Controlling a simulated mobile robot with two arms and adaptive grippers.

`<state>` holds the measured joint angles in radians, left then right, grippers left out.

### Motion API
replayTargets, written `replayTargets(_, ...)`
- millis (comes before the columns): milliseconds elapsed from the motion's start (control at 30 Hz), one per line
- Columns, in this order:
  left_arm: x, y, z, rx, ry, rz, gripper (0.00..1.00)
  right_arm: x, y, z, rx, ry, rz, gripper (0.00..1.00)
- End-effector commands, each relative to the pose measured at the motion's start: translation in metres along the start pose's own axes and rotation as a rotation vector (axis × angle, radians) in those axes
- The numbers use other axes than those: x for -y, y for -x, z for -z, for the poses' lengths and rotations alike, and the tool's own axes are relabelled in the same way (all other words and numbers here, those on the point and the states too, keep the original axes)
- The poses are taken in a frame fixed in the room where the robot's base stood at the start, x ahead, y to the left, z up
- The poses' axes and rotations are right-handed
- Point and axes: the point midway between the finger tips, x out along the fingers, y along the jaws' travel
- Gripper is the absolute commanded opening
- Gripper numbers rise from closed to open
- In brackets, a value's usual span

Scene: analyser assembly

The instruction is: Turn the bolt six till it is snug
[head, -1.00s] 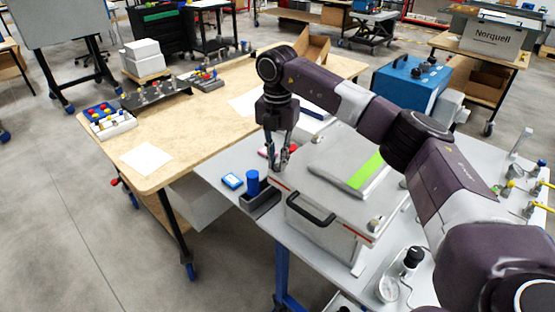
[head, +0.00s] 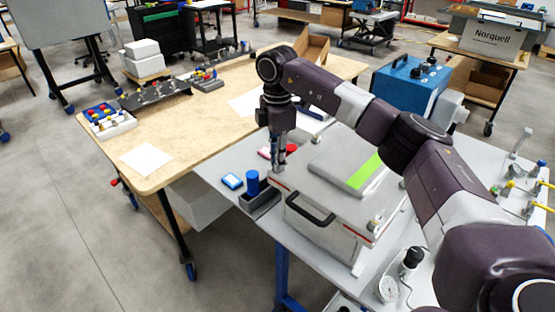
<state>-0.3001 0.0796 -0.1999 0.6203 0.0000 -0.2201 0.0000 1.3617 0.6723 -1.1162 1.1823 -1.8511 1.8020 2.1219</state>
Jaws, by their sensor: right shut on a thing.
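My right gripper (head: 278,163) points straight down at the near left corner of the grey analyser housing (head: 330,200). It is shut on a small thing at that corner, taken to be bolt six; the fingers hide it. Another bolt (head: 374,226) shows at the housing's front right corner. A lid plate with a green stripe (head: 347,165) lies on top of the housing. My left gripper is not in view.
A red part (head: 292,148) is close behind the gripper. A black handle (head: 310,210) sticks out in front.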

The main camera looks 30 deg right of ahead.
Motion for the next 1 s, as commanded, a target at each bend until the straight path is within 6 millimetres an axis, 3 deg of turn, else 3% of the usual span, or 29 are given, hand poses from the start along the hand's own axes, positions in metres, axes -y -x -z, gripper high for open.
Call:
replayTargets(700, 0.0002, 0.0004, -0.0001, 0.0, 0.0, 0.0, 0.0, -0.0022, 0.0032, 0.0, -0.002, -0.08, -0.009, 0.0)
replayTargets(733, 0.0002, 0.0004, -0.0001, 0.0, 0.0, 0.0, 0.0, -0.0022, 0.0032, 0.0, -0.002, -0.08, -0.009, 0.15)
replayTargets(800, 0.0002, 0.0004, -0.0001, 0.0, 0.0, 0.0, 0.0, -0.002, 0.003, 0.0, -0.002, -0.079, -0.008, 0.23)
replayTargets(900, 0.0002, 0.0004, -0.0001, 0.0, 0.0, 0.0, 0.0, -0.0014, 0.0021, 0.0, -0.002, -0.079, -0.006, 0.32)
replayTargets(1000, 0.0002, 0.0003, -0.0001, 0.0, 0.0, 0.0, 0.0, -0.001, 0.0014, 0.0, -0.001, -0.078, -0.004, 0.32)
